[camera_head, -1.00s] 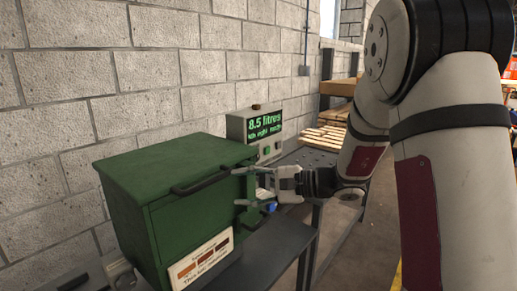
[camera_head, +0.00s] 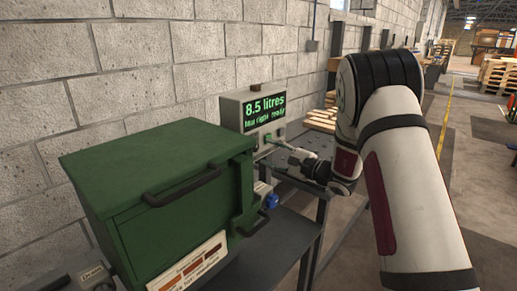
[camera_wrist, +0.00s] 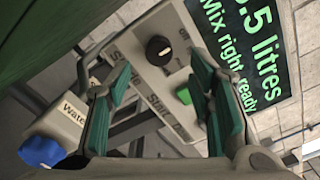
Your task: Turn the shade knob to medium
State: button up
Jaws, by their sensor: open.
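A black knob (camera_wrist: 158,48) sits on a pale control box, beyond my gripper's fingers in the wrist view. Lettering beside it is partly hidden, so I cannot read its setting. A green button (camera_wrist: 184,96) is on the same face, with the word "Start" nearby. The control box (camera_head: 232,112) stands behind the green cabinet in the head view, its screen reading "8.5 litres" and "Mix right ready". My gripper (camera_head: 268,143) is open in front of the box face. Its two green-padded fingers (camera_wrist: 160,100) are apart with nothing between them.
A blue knob (camera_wrist: 41,152) on a box marked "Water" lies at lower left in the wrist view. The green cabinet (camera_head: 160,170) with black handles (camera_head: 182,188) stands left of my arm. A colour-swatch label (camera_head: 190,268) is on its front. The dark bench (camera_head: 285,240) runs below.

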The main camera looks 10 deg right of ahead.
aim_at(256, 148)
jog(key=x, duration=0.6)
jog(key=shift+s+a, duration=0.1)
grip_shut()
